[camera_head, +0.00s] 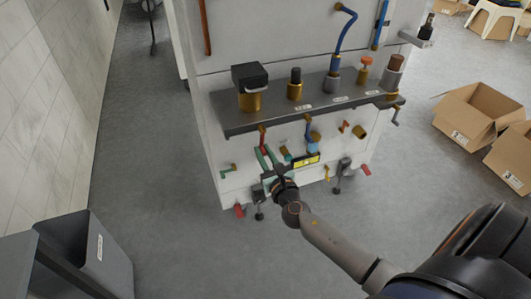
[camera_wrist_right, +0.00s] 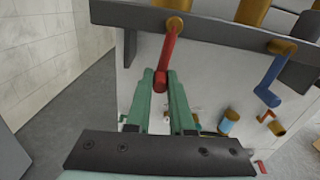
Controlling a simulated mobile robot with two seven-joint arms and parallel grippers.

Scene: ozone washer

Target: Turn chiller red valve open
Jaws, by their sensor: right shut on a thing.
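The red valve handle (camera_head: 262,138) hangs below the front edge of the chiller's grey shelf. In the right wrist view the red valve handle (camera_wrist_right: 169,50) hangs from a brass fitting, slightly tilted, its lower end between the green fingertips. My right gripper (camera_head: 264,156) reaches up to it from below; in the right wrist view the gripper (camera_wrist_right: 161,78) is shut on the handle's lower end. The fingers hide part of that end. My left gripper is not in view.
A blue valve handle (camera_wrist_right: 270,82) hangs to the right of the red one. The grey shelf (camera_head: 310,106) juts out above the gripper. A grey bin (camera_head: 92,255) stands at lower left and cardboard boxes (camera_head: 477,108) at right.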

